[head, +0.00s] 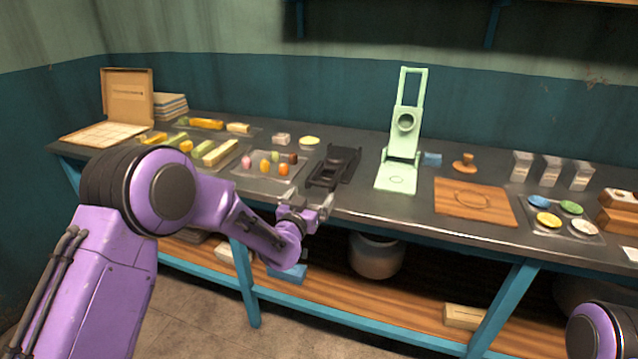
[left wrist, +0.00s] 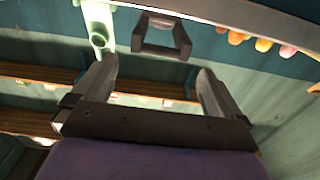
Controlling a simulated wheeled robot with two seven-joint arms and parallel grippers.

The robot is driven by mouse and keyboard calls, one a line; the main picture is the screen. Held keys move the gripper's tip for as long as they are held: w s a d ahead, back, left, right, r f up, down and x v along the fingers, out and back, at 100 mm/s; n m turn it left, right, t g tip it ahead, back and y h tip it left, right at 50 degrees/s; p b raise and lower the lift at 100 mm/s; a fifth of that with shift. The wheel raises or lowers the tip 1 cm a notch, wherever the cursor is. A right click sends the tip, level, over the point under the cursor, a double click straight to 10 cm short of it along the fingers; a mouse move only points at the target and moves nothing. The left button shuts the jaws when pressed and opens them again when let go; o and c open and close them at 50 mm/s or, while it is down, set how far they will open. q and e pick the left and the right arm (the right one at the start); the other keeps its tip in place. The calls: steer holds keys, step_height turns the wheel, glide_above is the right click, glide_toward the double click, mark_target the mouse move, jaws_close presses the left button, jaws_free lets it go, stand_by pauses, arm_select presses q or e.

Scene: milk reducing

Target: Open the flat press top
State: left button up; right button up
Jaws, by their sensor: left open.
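A black flat press (head: 334,168) lies low on the dark table, near its front edge. Its top looks folded down. A mint-green press (head: 397,176) stands to its right with its top raised upright. My left gripper (head: 306,203) is open and empty at the table's front edge, just in front of the black press and apart from it. In the left wrist view the open fingers (left wrist: 158,85) point toward the black press (left wrist: 160,48), with the green press (left wrist: 99,28) beside it. My right gripper is not in view.
A tray (head: 243,170) of small colourful pieces sits left of the black press. A wooden board (head: 477,200) and a tray of coloured discs (head: 560,219) lie to the right. An open cardboard box (head: 127,97) stands at the far left. A pot (head: 375,256) is on the lower shelf.

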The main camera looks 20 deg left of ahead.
mark_target(320, 184)
arm_select(q)
steer(key=w+p, duration=0.1)
steer(key=w, duration=0.6)
steer(key=shift+w+d+f, duration=0.1)
steer(key=shift+w, duration=0.1)
